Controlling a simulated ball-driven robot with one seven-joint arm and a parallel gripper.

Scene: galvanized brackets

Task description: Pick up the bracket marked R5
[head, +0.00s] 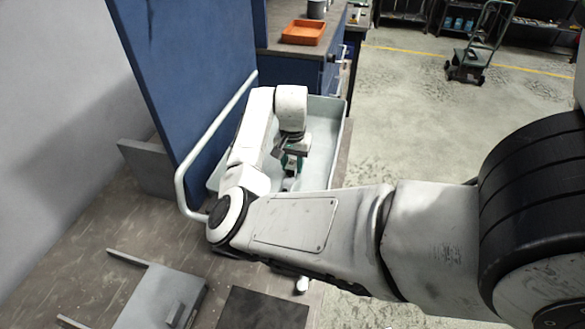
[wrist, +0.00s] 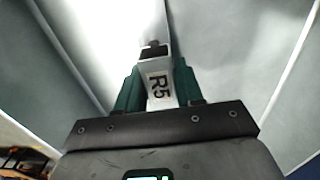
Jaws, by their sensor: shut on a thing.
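The bracket marked R5 (wrist: 159,86) is a pale metal piece with dark lettering, and it sits between the green fingers of my gripper (wrist: 157,88) in the wrist view. The gripper is shut on it. In the head view my gripper (head: 291,163) points down inside a light grey bin (head: 325,125). A small pale part of the bracket (head: 289,184) shows under the fingers there. I cannot tell whether the bracket touches the bin floor. The arm hides part of the bin.
A pale rail (head: 180,185) and a blue panel (head: 190,70) stand left of the bin. An orange tray (head: 304,32) lies on the counter behind. A grey bracket-like piece (head: 160,298) and a dark square mat (head: 265,308) lie in front. A cart (head: 475,55) stands far right on open floor.

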